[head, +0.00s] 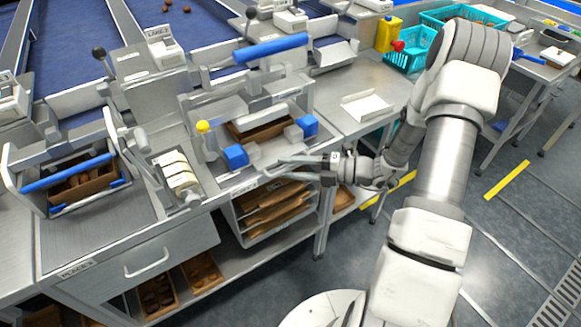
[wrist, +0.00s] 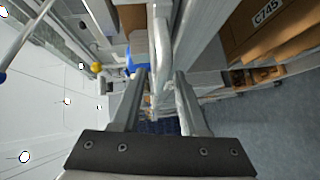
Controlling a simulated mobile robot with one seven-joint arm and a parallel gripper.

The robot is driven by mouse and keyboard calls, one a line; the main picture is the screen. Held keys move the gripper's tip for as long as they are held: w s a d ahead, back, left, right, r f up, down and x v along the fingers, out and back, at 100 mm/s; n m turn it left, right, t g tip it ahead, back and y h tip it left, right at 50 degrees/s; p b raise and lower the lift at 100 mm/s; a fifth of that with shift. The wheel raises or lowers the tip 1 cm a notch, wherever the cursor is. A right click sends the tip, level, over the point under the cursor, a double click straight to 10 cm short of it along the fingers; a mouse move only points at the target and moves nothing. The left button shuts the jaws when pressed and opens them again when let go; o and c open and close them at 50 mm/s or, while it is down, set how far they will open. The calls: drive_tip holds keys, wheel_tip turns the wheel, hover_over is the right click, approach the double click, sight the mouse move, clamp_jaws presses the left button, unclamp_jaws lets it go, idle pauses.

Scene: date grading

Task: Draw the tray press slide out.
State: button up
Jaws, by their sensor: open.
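The tray press (head: 240,106) stands at the middle bench in the head view, with blue blocks (head: 236,156) at its front corners and a yellow knob (head: 203,127) at its left. A brown tray (head: 262,128) lies inside it. My gripper (head: 283,168) is at the press's front edge, fingers pointing left. In the wrist view, my gripper (wrist: 161,78) is open, with a pale metal bar handle (wrist: 161,35) reaching between the two fingers. I cannot tell whether either finger touches it. In the head view the fingers partly hide the handle.
Brown trays (head: 275,205) sit on shelves below the press, one labelled C745 (wrist: 265,15) in the wrist view. A left press (head: 75,180) holds another tray. A drawer (head: 150,258) is below it. Floor at right is open.

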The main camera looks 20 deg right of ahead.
clamp_jaws()
idle(1.4)
